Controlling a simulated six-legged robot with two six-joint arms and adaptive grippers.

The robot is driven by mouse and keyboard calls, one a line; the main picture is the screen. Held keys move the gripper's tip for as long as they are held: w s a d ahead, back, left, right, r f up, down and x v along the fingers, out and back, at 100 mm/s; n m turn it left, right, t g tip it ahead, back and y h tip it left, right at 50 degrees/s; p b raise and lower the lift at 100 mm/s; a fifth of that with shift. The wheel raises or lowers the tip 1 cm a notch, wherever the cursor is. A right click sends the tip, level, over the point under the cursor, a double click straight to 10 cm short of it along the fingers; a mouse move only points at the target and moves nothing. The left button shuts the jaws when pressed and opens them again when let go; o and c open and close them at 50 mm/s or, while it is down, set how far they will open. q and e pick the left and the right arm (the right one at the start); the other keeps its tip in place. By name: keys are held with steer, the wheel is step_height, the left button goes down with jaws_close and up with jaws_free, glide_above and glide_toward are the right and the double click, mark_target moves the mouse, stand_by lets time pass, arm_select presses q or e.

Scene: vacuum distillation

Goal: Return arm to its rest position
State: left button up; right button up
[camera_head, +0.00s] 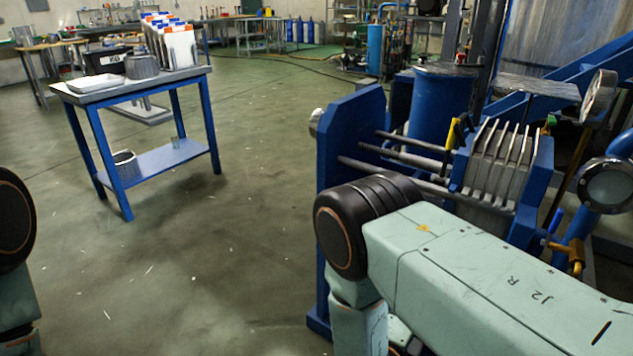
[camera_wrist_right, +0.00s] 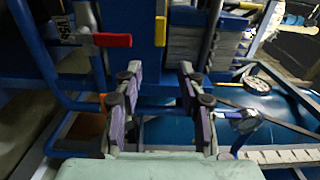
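My right arm (camera_head: 470,265) comes in from the lower right of the head view, its elbow bent in front of the blue filter press. Its lower link runs down out of the picture, so the right gripper is hidden there. In the right wrist view my right gripper (camera_wrist_right: 160,90) shows with its two fingers apart and nothing between them. Blue machine framing and a red-handled valve (camera_wrist_right: 112,40) lie beyond the fingers. Part of my left arm (camera_head: 15,250) shows at the left edge of the head view. The left gripper is out of view.
The blue filter press (camera_head: 350,130) with grey plates (camera_head: 492,165) stands close to my right arm.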

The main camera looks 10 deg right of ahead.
steer(key=s+a+f+n+g+y+p, duration=0.1)
steer(key=s+a+f+n+g+y, duration=0.1)
steer(key=s+f+n+y, duration=0.55)
steer(key=s+a+f+n+g+y, duration=0.2)
steer(key=f+n+g, duration=0.15)
steer(key=n, duration=0.75)
steer(key=s+a+r+n+g+y+p, duration=0.2)
steer(key=s+r+n+g, duration=0.1)
steer(key=s, duration=0.6)
steer(key=s+a+r+n+g+y+p, duration=0.2)
steer(key=s+n, duration=0.3)
steer(key=s, duration=0.3)
steer(key=shift+s+a+r+g+p, duration=0.35)
steer(key=shift+r+g+p, duration=0.2)
steer(key=shift+r, duration=0.2)
